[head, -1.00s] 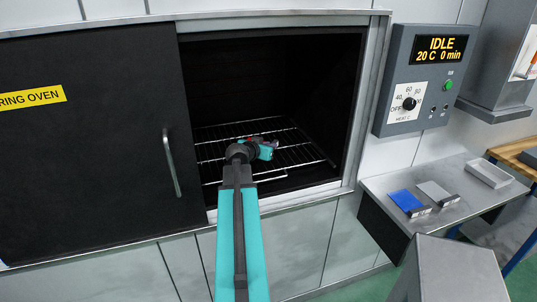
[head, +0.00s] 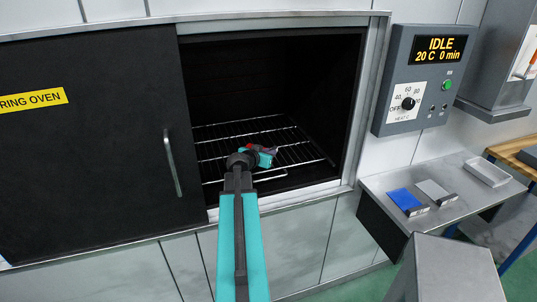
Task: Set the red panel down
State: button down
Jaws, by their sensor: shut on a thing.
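My gripper (head: 267,154) is inside the open oven, just over the wire rack (head: 215,150). It is shut on the red panel (head: 271,149), of which only a small red part shows beyond the teal and dark wrist. The rest of the panel is hidden by my gripper and arm. I cannot tell whether the panel touches the rack.
The oven's dark sliding door (head: 90,150) stands to the left of the opening. The control box (head: 425,80) reads IDLE, 20 C, 0 min. A steel side table (head: 440,220) at the right holds a blue panel (head: 407,201), a grey panel (head: 434,191) and a shallow tray (head: 486,171).

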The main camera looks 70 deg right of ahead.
jog(key=c, duration=1.7)
grip_release()
jog(key=shift+r, duration=0.1)
jog(key=b+v, duration=0.3)
jog(key=v, duration=0.6)
jog(key=shift+a, duration=0.1)
jog(key=shift+b, duration=0.7)
jog(key=shift+b, duration=0.3)
jog(key=b, duration=0.7)
jog(key=shift+w+a+r, duration=0.1)
jog(key=shift+w+r, duration=0.1)
jog(key=shift+r, duration=0.1)
jog(key=b+v, duration=0.1)
jog(key=b, duration=0.7)
jog(key=shift+s+a, duration=0.1)
jog(key=shift+a, duration=0.3)
jog(key=shift+a+r+b, duration=0.15)
jog(key=shift+a+b, duration=0.15)
jog(key=shift+b, duration=0.65)
